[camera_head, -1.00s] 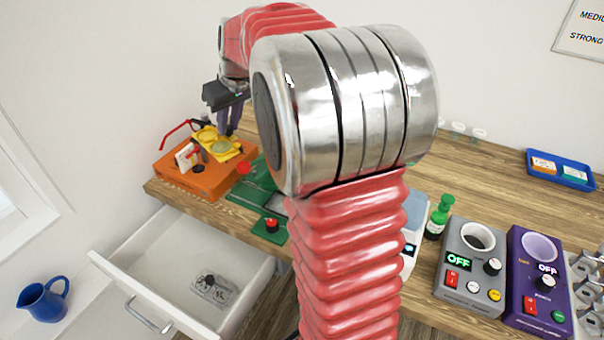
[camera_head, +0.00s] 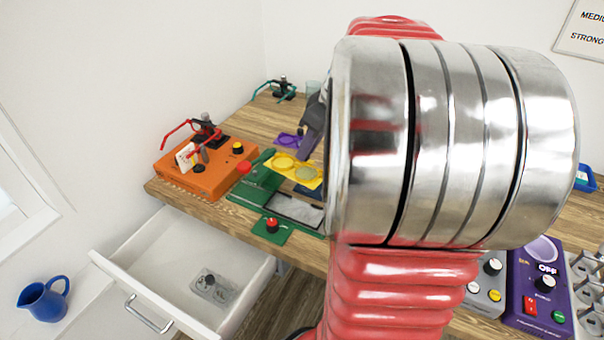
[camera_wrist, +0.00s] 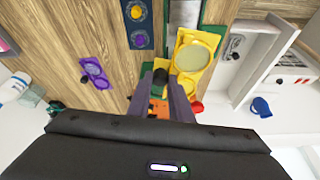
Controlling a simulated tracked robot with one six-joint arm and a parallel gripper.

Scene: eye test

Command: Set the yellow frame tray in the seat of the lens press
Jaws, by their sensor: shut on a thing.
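The yellow frame tray (camera_head: 283,162) has two rings, one with a pale round lens in it. It also shows in the wrist view (camera_wrist: 187,86). My gripper (camera_wrist: 170,88) is shut on the tray at its edge; the exact contact is hard to see. In the head view my gripper's dark fingers (camera_head: 308,142) are partly hidden by my arm. The green lens press (camera_head: 240,196) has a grey plate (camera_head: 298,210) at its front and a red button (camera_head: 271,225). The tray is over the rear part of the press, apparently raised; I cannot tell the height.
An orange station (camera_head: 195,178) with red glasses stands left of the press. A purple frame tray (camera_head: 287,139) lies behind on the table. A white drawer (camera_head: 195,270) stands open in front. My arm hides the middle right.

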